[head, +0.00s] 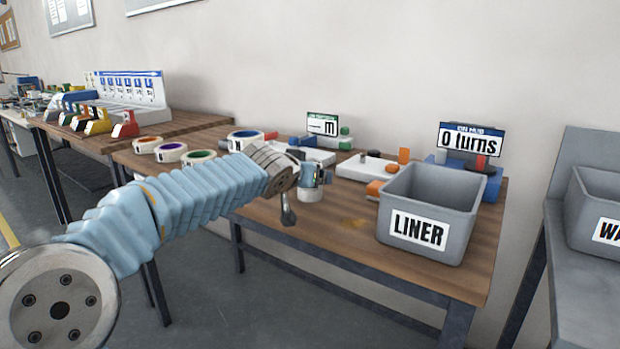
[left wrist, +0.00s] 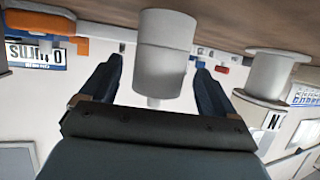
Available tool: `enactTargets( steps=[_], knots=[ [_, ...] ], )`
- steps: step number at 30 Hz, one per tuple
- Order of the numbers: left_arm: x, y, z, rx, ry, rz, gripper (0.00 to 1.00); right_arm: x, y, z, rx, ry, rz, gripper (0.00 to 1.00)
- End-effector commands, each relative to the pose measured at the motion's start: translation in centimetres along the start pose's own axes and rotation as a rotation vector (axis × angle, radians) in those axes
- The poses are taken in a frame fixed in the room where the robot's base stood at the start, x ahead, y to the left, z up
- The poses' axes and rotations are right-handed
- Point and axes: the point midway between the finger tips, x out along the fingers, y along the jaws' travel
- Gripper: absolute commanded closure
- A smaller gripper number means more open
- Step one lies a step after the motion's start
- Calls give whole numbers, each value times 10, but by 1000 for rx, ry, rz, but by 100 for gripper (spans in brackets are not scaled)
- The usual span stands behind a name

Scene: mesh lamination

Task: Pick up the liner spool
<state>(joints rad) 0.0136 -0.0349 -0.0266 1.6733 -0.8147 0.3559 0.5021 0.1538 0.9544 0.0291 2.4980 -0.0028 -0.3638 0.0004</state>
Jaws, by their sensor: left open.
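A plain white cylinder, which looks like the liner spool, stands on the table in the left wrist view (left wrist: 165,50). In the head view its lower part shows as a white cylinder (head: 311,194), partly hidden behind my left gripper (head: 300,198). My left gripper is open, also in the left wrist view (left wrist: 157,82). There its two dark fingers point toward the white cylinder, one on each side of it; I cannot tell whether they touch it. My right gripper is not in view.
A grey bin marked LINER (head: 432,214) stands at the table's right front. Several rolls with coloured cores, one with a purple core (head: 171,152), lie at the left. A turns display (head: 470,140) stands at the back right. A flanged white spool (left wrist: 272,78) shows in the left wrist view.

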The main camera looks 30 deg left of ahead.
Motion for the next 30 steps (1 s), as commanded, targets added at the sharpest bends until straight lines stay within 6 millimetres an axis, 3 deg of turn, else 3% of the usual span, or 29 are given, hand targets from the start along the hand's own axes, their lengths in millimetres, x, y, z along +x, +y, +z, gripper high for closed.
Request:
enactTargets(
  steps=[6, 13, 25, 30],
  knots=[
    [25, 1, -1, 0, 0, 0, 11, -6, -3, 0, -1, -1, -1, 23],
    [26, 1, -1, -1, 1, 0, 12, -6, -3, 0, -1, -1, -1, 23],
    [25, 1, -1, -1, 0, 0, 73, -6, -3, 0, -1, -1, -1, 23],
    [25, 1, -1, -1, 2, 1, 73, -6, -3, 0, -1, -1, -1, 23]
  ],
)
